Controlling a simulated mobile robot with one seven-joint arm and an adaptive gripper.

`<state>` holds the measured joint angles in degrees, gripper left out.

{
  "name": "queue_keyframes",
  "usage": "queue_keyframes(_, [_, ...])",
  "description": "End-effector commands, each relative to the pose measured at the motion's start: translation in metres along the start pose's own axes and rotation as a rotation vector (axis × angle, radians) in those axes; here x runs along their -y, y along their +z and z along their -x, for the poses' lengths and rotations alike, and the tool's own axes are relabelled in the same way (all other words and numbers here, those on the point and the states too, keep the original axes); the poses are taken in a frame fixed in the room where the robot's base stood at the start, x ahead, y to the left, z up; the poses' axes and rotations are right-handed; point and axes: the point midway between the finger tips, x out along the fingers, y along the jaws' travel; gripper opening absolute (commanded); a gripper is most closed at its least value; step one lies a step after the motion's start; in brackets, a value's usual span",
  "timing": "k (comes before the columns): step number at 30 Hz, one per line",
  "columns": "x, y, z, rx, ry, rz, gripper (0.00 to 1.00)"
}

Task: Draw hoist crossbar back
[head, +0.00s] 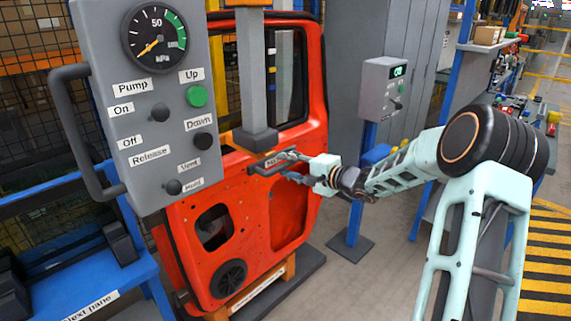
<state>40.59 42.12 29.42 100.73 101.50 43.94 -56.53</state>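A grey hoist column (256,90) comes down in front of an orange-red door panel (190,222) and ends in a wide dark block. Just below the block is a short dark bar with a small label (266,166), which may be the crossbar; I cannot tell for sure. My gripper (284,167) reaches in from the right at the bar's right end. Its two fingers stand apart, one above the other. Whether they touch the bar is hard to tell. A grey control box (160,130) hangs at the left, with a dark side handle (75,130).
The control box has a pressure gauge (154,37), a green Up button (196,96) and dark knobs. A blue bench (85,270) stands at lower left. A grey box on a blue post (384,90) stands behind my arm. Open floor lies at lower middle.

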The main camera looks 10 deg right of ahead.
Motion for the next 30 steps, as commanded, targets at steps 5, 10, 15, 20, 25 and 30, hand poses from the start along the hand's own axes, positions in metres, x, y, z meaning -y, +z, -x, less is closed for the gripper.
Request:
queue_keyframes(5, [-0.0002, 0.0, -0.0094, 0.0, 0.001, -0.001, 0.32])
queue_keyframes(10, [-0.0003, 0.0, -0.0099, 0.0, 0.001, -0.001, 0.32])
queue_keyframes(15, [-0.0003, 0.0002, -0.0097, 0.0, 0.001, 0.0, 0.21])
queue_keyframes(20, [-0.0003, 0.0002, -0.0096, 0.0, 0.001, 0.0, 0.03])
queue_keyframes(25, [-0.0003, 0.0002, -0.0095, 0.0, 0.001, 0.0, 0.0])
queue_keyframes(30, [-0.0004, 0.0003, -0.0095, 0.0, 0.001, 0.0, 0.0])
